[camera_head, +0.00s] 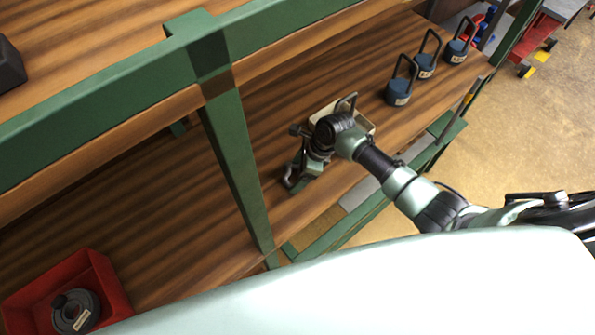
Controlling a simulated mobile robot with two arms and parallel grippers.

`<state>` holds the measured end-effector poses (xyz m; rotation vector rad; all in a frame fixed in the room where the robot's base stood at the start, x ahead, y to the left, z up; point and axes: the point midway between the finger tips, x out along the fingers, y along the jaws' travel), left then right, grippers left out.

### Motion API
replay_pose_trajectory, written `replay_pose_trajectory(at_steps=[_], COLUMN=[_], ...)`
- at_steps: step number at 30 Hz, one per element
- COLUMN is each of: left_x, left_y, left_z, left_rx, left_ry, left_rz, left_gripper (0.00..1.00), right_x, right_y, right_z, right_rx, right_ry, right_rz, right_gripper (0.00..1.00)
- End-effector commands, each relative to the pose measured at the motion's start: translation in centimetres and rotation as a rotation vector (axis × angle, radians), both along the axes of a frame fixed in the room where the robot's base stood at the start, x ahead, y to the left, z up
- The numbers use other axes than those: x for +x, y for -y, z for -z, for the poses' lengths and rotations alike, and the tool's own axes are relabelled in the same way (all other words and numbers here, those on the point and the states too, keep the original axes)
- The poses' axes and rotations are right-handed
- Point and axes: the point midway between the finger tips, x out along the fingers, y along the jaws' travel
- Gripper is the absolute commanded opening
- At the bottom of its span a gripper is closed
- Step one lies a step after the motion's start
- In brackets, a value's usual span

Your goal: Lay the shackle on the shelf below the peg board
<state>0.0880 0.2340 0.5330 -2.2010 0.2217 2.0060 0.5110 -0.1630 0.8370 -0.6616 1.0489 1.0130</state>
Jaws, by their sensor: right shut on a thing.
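My right arm comes in from the right, over a wooden shelf (385,115). My right gripper (297,174) points down at the left, just above or at the shelf's surface; I cannot tell which. It is shut on a small dark grey, U-shaped piece, which looks like the shackle (289,181). The gripper's body and fingers hide part of it. My left gripper is not in view. I cannot make out a peg board in this view.
A cream tray (369,128) with a dark loop stands behind my right wrist. Three dark blue looped weights (398,94) stand at the back right. A green post (232,150) is left of the gripper. A red bin (112,290) holds a black disc. Shelf between tray and weights is clear.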

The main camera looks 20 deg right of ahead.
Motion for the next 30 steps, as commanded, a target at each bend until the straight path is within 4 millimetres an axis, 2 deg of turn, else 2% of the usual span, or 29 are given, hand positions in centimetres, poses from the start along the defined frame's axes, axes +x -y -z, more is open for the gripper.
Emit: replay_pose_trajectory(at_steps=[3, 4, 6, 13, 17, 30], left_x=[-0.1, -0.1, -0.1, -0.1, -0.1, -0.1], left_y=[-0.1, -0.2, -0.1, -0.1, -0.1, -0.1], left_z=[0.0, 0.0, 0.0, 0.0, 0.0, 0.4], left_rx=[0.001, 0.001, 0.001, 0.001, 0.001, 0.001], left_ry=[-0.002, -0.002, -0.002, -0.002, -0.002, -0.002], left_rz=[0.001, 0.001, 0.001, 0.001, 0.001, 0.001], left_gripper=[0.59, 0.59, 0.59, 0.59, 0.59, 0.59], right_x=[0.1, 0.0, 0.0, 0.0, 0.0, -1.3], right_y=[0.0, 0.0, 0.0, 0.1, 0.3, 3.3], right_z=[0.2, 0.3, 0.3, 0.2, -0.6, -8.6], right_rx=[0.001, -0.001, -0.001, -0.001, 0.000, -0.001], right_ry=[0.001, -0.001, -0.001, 0.000, 0.002, 0.003], right_rz=[0.001, 0.001, 0.001, 0.000, 0.002, 0.000], right_gripper=[0.23, 0.83, 1.00, 1.00, 1.00, 1.00])
